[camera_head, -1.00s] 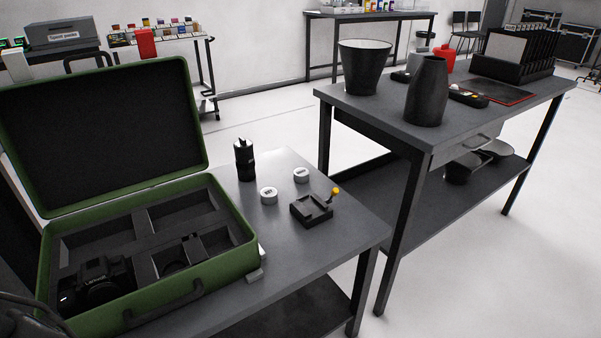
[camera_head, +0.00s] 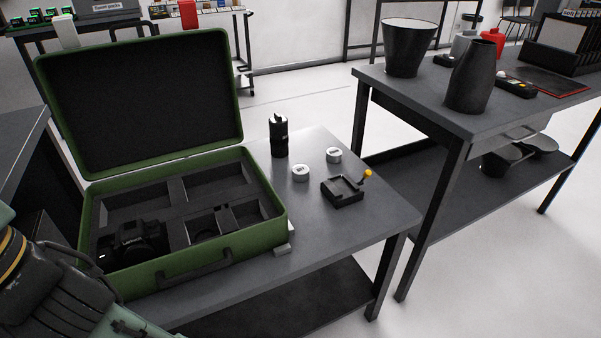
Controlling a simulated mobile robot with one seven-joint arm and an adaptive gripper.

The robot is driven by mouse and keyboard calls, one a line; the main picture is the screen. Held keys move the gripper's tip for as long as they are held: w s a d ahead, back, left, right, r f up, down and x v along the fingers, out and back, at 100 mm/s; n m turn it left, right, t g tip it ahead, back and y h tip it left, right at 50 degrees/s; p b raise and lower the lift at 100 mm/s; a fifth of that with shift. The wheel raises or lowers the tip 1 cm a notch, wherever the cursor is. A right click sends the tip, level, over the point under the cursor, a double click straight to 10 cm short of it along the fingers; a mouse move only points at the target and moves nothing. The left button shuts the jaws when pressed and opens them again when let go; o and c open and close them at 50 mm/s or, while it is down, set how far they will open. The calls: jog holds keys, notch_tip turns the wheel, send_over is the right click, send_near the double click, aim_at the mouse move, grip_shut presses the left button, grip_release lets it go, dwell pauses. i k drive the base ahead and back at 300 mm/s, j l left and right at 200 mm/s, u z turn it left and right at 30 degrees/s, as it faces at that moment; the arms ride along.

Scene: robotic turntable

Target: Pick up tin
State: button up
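Two small round white tins with dark lettering on top stand on the near grey table (camera_head: 255,272). One tin (camera_head: 300,173) is nearer, and the other tin (camera_head: 334,155) is farther back and to the right. Both stand upright and apart from each other. I cannot read their labels clearly. My arm shows at the lower left, well apart from the tins. The fingertips of my gripper are not in view.
An open green case (camera_head: 196,252) with a camera (camera_head: 135,243) inside fills the table's left. A black cylinder (camera_head: 279,137) and a black fixture with a yellow knob (camera_head: 344,191) stand by the tins. A second table with dark vases (camera_head: 472,77) stands right.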

aim_at(300, 173)
jog(key=l+u, duration=0.2)
jog(key=u, duration=0.3)
jog(key=i+l+u, duration=0.1)
jog(key=l+u, duration=0.15)
jog(key=u, duration=0.25)
jog(key=l+u, duration=0.25)
jog(key=l, duration=0.35)
jog(key=k+l+u, duration=0.25)
jog(key=l, duration=0.9)
jog(key=l+u, duration=0.1)
jog(key=l, duration=0.55)
jog(key=i+l, duration=0.15)
jog(key=l, duration=0.15)
jog(key=i+l, duration=0.1)
jog(key=l, duration=0.15)
